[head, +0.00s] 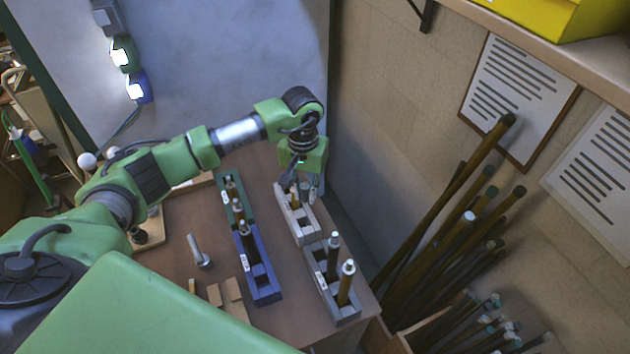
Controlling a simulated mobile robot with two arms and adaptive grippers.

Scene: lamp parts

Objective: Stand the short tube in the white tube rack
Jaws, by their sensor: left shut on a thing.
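The white tube rack (308,238) stands on the table near its far right side. My left gripper (302,188) points down over the far end of this rack, its fingers low and close to it. It is shut on a small tube (304,190), likely the short tube, partly covered by the fingers. I cannot tell whether the tube's lower end is in a slot or just above it. My right gripper is not in view.
A blue rack (265,286) and a green rack (225,197) with tubes stand to the left. A loose metal piece (201,255) and wooden blocks (232,297) are nearby. A wall rises at right.

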